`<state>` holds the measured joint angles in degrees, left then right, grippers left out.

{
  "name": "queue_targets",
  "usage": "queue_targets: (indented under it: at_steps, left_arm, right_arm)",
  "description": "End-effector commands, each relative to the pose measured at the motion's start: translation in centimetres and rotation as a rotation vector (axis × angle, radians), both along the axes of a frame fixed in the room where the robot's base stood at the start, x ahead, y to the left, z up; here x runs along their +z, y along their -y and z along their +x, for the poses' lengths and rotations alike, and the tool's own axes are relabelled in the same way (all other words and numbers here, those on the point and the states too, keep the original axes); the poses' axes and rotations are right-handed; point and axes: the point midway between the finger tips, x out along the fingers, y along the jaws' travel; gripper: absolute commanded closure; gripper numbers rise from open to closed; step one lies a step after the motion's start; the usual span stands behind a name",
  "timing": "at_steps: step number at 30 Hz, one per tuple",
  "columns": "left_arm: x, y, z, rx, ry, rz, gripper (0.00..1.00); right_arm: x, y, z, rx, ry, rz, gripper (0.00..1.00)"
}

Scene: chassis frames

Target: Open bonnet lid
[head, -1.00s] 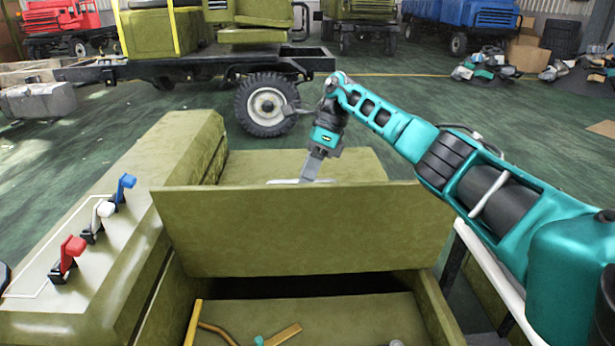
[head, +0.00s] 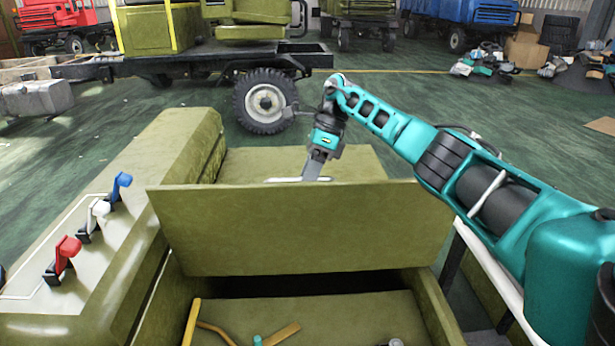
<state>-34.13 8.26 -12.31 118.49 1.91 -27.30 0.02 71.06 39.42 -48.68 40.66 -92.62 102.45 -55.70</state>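The olive-green bonnet lid (head: 300,232) stands raised and tilted above the box, with its broad face toward me. The open box (head: 315,310) shows below it, with a dark gap under the lid's lower edge. My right gripper (head: 312,172) is behind the lid's top edge and points down. Its fingertips are partly hidden by the lid, so I cannot tell whether it is open or shut, or whether it touches the lid. My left gripper is not in view.
Blue, white and red levers (head: 98,220) stand on the panel at the left. Tools (head: 240,332) lie inside the box. A wheel (head: 265,103) and truck chassis stand behind. Green floor at the right back is mostly free.

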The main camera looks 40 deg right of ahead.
Motion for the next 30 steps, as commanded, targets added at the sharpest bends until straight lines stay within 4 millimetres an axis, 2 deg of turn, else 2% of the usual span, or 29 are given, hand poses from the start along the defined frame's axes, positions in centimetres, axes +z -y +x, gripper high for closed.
queue_targets:
  at_steps: [4, 12, 15, 21, 30]
  left_arm:
    - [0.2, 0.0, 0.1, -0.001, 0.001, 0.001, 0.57]
    - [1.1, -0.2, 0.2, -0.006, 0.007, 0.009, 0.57]
    - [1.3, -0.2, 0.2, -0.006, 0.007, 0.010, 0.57]
    - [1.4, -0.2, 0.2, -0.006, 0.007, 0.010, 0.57]
    - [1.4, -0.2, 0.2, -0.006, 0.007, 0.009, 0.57]
  right_arm:
    - [1.0, 0.6, 0.2, -0.006, 0.010, -0.003, 0.60]
    - [5.2, 2.7, 0.4, -0.007, 0.009, -0.002, 0.60]
    - [5.9, 3.2, 0.4, -0.005, 0.005, -0.003, 0.60]
    - [6.7, 3.6, 0.4, -0.001, 0.003, -0.002, 0.60]
    - [6.7, 3.6, 0.4, 0.000, 0.002, -0.001, 0.60]
